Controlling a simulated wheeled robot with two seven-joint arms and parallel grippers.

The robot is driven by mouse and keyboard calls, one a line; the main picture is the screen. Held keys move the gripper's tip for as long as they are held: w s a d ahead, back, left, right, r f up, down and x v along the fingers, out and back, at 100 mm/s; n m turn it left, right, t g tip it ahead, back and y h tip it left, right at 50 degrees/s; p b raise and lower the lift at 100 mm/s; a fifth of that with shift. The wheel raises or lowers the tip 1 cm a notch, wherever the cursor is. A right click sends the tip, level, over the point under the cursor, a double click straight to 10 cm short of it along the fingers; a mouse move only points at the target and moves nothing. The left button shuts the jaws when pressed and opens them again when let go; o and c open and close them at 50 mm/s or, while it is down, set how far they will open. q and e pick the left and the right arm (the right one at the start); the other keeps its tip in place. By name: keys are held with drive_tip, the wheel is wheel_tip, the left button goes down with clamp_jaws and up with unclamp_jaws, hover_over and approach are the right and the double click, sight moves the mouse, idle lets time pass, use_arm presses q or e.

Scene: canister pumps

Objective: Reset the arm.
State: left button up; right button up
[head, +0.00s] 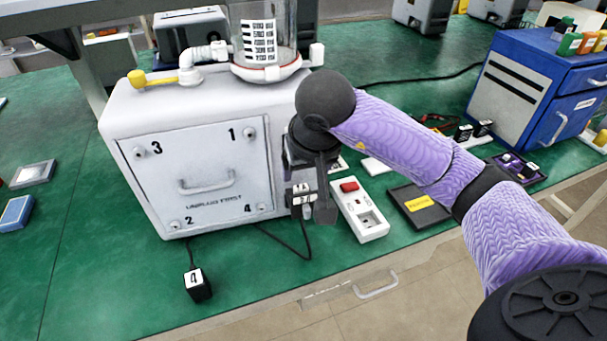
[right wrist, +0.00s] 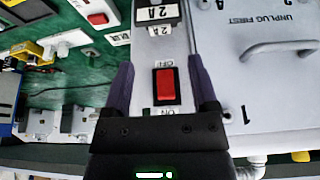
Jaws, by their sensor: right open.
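My right arm comes in from the right in the head view, over the right side of a white canister pump (head: 195,150). Its gripper (head: 312,205) hangs pointing down beside the pump's right side. In the right wrist view the gripper (right wrist: 161,75) is open, with its two purple fingers apart. A red rocker switch (right wrist: 165,86) marked ON and OFF appears between the fingers; I cannot tell whether they touch anything. The pump's front panel (head: 195,180) is closed, with numbered corners and a handle. My left gripper is not in view.
A white power strip (head: 360,212) with a red switch lies right of the gripper. A black plug marked 4 (head: 197,285) lies in front of the pump. A black tray (head: 418,207) and a blue cabinet (head: 535,90) are at the right.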

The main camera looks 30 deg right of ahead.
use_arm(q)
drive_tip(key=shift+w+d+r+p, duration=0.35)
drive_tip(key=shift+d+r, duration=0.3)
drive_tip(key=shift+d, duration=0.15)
use_arm(e)
drive_tip(key=v, duration=0.4)
drive_tip(key=shift+r, duration=0.1)
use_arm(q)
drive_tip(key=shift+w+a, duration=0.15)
